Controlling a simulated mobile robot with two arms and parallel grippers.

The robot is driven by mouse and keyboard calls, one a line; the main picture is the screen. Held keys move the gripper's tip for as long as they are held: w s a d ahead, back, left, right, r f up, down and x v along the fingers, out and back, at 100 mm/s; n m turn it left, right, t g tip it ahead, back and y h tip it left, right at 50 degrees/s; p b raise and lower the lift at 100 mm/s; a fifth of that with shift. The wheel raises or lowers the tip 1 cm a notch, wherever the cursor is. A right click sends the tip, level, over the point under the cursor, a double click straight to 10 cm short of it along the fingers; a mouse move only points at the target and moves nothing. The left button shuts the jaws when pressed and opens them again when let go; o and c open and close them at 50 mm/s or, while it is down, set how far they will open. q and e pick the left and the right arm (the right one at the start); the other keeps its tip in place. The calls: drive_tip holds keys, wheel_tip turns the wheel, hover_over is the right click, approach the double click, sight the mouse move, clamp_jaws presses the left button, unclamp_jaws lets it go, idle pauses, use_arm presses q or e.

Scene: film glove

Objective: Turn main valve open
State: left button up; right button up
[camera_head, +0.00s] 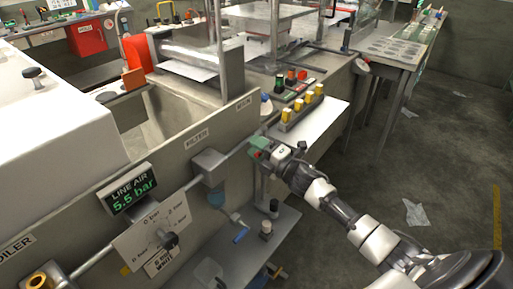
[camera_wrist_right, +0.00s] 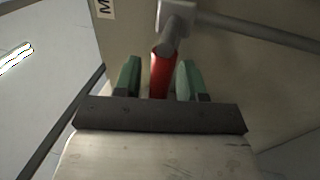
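The main valve's red lever (camera_wrist_right: 161,76) hangs from a grey fitting on a pipe in the right wrist view. It lies between the two green fingers of my right gripper (camera_wrist_right: 160,80). Narrow gaps show on both sides of the lever, so the gripper is open around it. In the head view my right gripper (camera_head: 262,148) is at the pipe's end, below the small wall label (camera_head: 244,103); it mostly hides the lever there. My left gripper is not in view.
A display (camera_head: 130,191) reads LINE AIR 5.5 bar. A plate with a dark knob (camera_head: 169,240) is below it. A grey box (camera_head: 209,166) sits on the pipe. A blue lever (camera_head: 241,235) hangs lower. Yellow blocks (camera_head: 300,108) stand on a shelf behind my gripper. The floor at right is mostly clear.

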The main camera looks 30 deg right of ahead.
drive_tip(key=b+v, duration=0.1)
drive_tip(key=v, duration=1)
drive_tip(key=shift+b, duration=0.3)
drive_tip(key=shift+w, duration=0.1)
